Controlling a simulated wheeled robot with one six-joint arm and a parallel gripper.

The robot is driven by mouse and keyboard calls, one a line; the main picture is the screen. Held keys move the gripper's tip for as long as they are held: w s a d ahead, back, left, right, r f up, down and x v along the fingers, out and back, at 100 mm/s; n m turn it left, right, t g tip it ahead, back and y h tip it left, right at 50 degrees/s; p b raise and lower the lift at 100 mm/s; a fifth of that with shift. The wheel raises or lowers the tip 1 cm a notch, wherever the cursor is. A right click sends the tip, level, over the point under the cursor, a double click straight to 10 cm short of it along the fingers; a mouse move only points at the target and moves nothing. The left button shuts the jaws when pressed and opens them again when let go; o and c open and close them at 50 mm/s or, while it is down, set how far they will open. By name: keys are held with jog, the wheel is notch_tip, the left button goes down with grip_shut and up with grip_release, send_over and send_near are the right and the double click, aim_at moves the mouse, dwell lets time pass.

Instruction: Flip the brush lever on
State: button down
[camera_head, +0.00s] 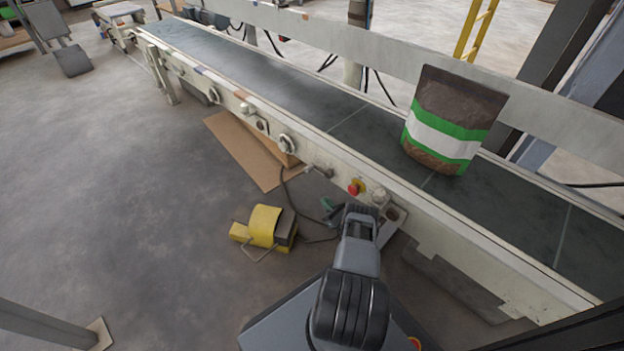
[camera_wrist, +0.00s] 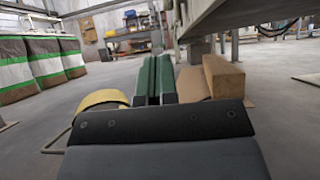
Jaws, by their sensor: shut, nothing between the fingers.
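I cannot make out for certain which fitting is the brush lever. The conveyor's near side rail (camera_head: 225,95) carries several small controls, among them a red stop button on a yellow base (camera_head: 354,188), a grey fitting (camera_head: 318,171) left of it and round knobs (camera_head: 287,143) farther along. My gripper (camera_head: 330,208) is low beside the rail, below the red button, and apart from these controls as far as I can see. In the wrist view its green fingers (camera_wrist: 155,78) are together with nothing between them. My arm hides part of the rail near the gripper.
A brown bag with a green and white band (camera_head: 455,120) stands on the belt (camera_head: 270,80). A yellow foot pedal (camera_head: 265,227) with a cable lies on the floor left of my gripper. Cardboard (camera_head: 245,150) lies under the conveyor. Open floor stretches to the left.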

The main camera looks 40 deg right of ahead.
jog(key=s+r+x, duration=0.1)
jog(key=r+x, duration=0.1)
jog(key=x, duration=0.9)
jog(key=shift+r, duration=0.3)
jog(key=shift+s, duration=0.15)
jog(key=shift+d, duration=0.2)
